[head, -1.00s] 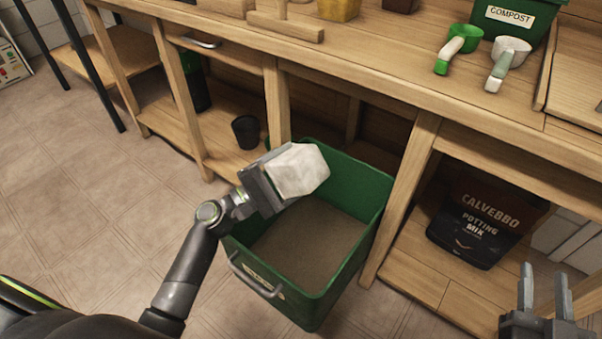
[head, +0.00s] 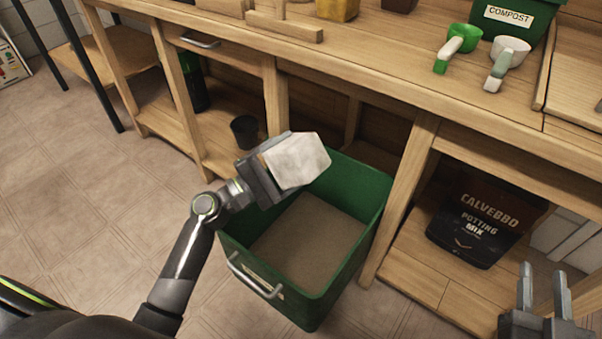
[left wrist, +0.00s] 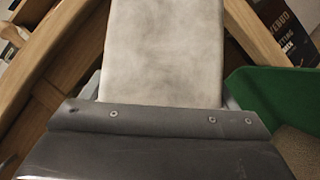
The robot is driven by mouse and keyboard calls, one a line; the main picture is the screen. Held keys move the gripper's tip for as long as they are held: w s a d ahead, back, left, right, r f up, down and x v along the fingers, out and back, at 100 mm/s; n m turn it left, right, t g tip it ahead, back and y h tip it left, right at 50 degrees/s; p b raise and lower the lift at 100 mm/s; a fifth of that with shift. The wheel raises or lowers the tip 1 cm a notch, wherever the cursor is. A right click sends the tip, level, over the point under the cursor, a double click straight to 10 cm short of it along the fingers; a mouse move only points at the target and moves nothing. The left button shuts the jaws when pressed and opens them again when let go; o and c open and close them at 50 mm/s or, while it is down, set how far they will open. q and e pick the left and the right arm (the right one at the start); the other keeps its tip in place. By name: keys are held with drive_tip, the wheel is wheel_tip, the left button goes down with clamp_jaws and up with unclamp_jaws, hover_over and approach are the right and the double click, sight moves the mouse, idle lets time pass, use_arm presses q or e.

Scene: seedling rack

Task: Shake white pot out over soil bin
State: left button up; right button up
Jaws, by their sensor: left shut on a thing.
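The white pot (head: 297,162) is held tilted on its side by my left gripper (head: 268,176), above the back left part of the green soil bin (head: 345,277). My left gripper is shut on the pot. In the left wrist view the pot (left wrist: 163,50) fills the upper middle, and its opening is hidden. The soil bin stands on the floor with brown soil (head: 312,238) in it. A strip of its green wall (left wrist: 265,90) shows at the right of the left wrist view. My right gripper (head: 543,290) is at the lower right, open and empty, with its fingers apart.
The wooden bench (head: 370,62) runs behind and above the bin, with a bench leg (head: 400,200) close to the bin's right. A black pot (head: 245,131) stands on the lower shelf. A potting mix bag (head: 487,215) sits on the right shelf. Scoops (head: 507,60) lie on the benchtop.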

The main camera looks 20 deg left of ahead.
use_arm(q)
wheel_tip(320, 180, down, 5)
drive_tip(key=shift+r, duration=0.15)
drive_tip(key=shift+r, duration=0.1)
